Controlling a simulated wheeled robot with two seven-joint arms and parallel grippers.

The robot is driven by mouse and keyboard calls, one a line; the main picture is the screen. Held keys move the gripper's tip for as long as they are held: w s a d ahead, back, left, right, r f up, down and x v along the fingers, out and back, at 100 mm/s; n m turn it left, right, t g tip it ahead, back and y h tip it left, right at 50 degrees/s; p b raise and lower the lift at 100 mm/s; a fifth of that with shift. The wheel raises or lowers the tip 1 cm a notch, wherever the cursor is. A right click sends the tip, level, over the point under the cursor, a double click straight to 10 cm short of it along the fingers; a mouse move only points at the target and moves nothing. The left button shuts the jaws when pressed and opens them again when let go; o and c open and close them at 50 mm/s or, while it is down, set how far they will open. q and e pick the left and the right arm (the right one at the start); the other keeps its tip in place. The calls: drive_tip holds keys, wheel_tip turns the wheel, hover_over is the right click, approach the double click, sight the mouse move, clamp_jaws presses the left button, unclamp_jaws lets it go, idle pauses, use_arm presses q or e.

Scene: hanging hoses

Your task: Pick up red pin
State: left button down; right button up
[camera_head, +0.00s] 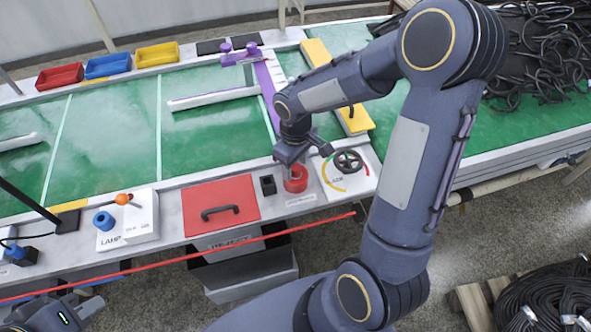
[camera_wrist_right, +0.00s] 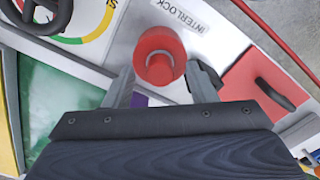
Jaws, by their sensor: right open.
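The red pin (camera_wrist_right: 159,62) stands in a round red holder next to the INTERLOCK label in the right wrist view. In the head view the red pin and its holder (camera_head: 295,183) sit on the front edge of the conveyor, partly hidden by my gripper. My right gripper (camera_wrist_right: 160,85) is open and empty, with one finger on each side of the red holder's near edge. In the head view my right gripper (camera_head: 300,158) is just above and behind it. My left gripper (camera_head: 88,312) is at the bottom left corner, cut off by the frame, far from the pin.
A black socket block (camera_head: 268,185) and a red panel with a black handle (camera_head: 221,206) lie left of the pin. A handwheel (camera_head: 348,161) on a dial plate is close on the right. A red rope (camera_head: 180,259) runs along the front.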

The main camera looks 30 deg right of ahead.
sight(296, 168)
drive_tip(key=c, duration=1.1)
drive_tip(key=shift+o, duration=0.2)
wheel_tip(296, 168, up, 10)
